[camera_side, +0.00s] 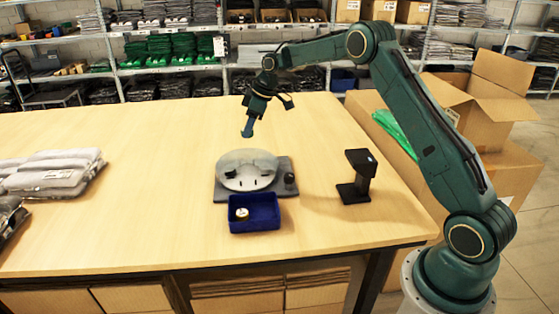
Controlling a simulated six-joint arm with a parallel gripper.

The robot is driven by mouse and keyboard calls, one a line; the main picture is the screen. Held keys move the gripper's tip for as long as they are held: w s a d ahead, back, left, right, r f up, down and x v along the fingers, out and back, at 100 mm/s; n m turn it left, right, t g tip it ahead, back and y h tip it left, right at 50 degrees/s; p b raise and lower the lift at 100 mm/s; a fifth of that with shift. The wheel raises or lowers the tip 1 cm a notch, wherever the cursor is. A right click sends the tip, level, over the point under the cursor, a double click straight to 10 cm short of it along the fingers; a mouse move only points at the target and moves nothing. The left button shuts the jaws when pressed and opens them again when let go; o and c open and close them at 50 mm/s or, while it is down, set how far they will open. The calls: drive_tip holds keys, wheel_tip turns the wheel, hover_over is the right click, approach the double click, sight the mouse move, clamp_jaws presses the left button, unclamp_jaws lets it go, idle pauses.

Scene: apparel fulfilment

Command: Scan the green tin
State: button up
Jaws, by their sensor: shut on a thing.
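My gripper (250,122) hangs over the table behind the round plate, pointing down. It is shut on a small blue-green thing (247,131), held above the table. Its shape is too small to make out, and I cannot tell for sure that it is the green tin. A black scanner stand (357,176) with an overhanging head stands upright at the right, apart from my gripper.
A silver round plate on a grey base (285,184) sits mid-table. A blue bin (254,222) in front holds a small round tin (242,213). Folded grey garments (50,172) lie at the left. Open cardboard boxes (490,90) stand at the right. The table's left-middle is clear.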

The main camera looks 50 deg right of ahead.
drive_tip(key=s+d+f+m+g+h, duration=0.3)
drive_tip(key=s+f+m, duration=0.4)
drive_tip(key=m, duration=1)
drive_tip(key=s+d+f+m+g+h, duration=0.2)
drive_tip(key=s+f+m, duration=0.5)
drive_tip(key=s+m, duration=0.4)
drive_tip(key=shift+d+m+g+h, duration=0.4)
drive_tip(key=shift+d+m+g, duration=0.5)
drive_tip(key=shift+m, duration=2.1)
drive_tip(key=shift+a, duration=0.1)
drive_tip(key=shift+f, duration=0.15)
drive_tip(key=shift+s+d+f, duration=1.75)
drive_tip(key=shift+s+d, duration=0.15)
drive_tip(key=shift+w+r, duration=0.1)
